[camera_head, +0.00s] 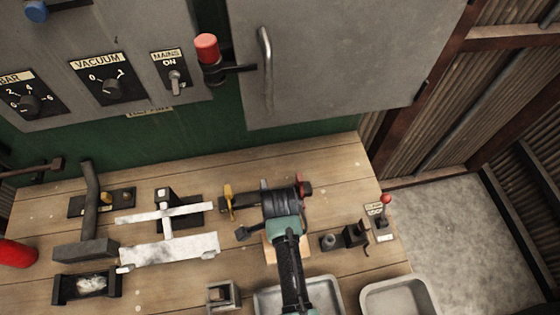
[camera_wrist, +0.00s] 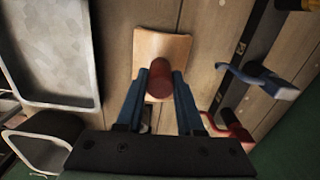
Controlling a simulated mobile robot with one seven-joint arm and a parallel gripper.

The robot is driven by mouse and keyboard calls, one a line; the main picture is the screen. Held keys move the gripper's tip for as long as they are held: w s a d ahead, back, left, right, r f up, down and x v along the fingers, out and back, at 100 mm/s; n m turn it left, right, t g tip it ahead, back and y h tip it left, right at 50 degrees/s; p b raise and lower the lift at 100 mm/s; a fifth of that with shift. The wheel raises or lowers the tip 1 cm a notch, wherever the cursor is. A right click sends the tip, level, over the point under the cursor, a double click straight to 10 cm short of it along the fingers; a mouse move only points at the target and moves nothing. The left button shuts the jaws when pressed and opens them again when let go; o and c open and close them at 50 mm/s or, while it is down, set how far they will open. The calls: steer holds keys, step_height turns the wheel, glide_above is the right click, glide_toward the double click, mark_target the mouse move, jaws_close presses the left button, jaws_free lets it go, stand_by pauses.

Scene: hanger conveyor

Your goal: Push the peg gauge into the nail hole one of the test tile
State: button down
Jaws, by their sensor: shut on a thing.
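The peg gauge (camera_wrist: 160,72) is a dark red cylinder, seen nearly end-on in the wrist view. My gripper (camera_wrist: 159,86) is shut on it, with a blue finger at each side. The test tile (camera_wrist: 174,47), a pale tan curved piece, lies on the wooden bench under the peg. In the head view only an edge of the tile (camera_head: 269,247) shows beside my arm, and the peg is hidden there. The nail holes are hidden, so I cannot tell whether the peg's lower end is in one, touching the tile or above it.
Metal trays (camera_head: 402,297) stand at the bench front; one also shows in the wrist view (camera_wrist: 50,98). A dark bar with a yellow lever (camera_head: 228,200) and a red one lies behind the tile. Small dark blocks (camera_head: 355,235) stand to the right. A grey control panel rises behind.

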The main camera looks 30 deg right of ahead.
steer(key=shift+f, duration=0.45)
steer(key=c, duration=0.8)
jaws_free()
steer(key=o, duration=0.6)
step_height(320, 180, up, 13)
steer(key=shift+b, duration=0.85)
